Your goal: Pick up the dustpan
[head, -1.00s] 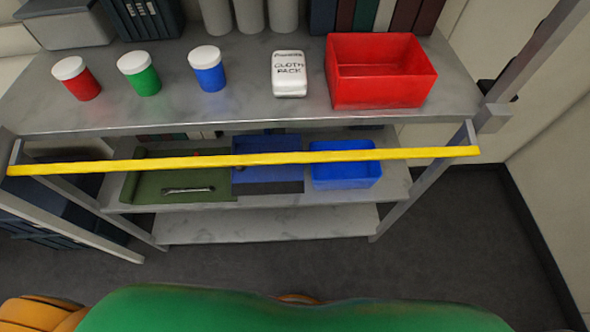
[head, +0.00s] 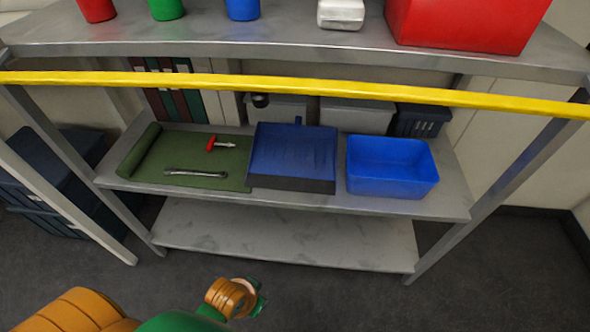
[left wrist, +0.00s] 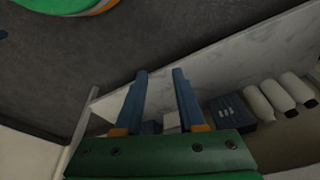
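The blue dustpan (head: 292,152) lies on the middle shelf, between a green mat and a blue bin. Its dark front lip faces me and a short blue handle sticks up at its back. In the left wrist view my left gripper (left wrist: 158,73) is open, its two blue fingers apart with nothing between them. The dustpan cannot be made out in that view. My right gripper shows in neither view.
A yellow bar (head: 280,90) crosses in front of the shelf unit, above the dustpan in the picture. The blue bin (head: 392,168) and the green mat (head: 210,183), with a wrench (head: 195,173) and a red-handled tool (head: 219,144), flank the dustpan. The bottom shelf (head: 285,233) is bare.

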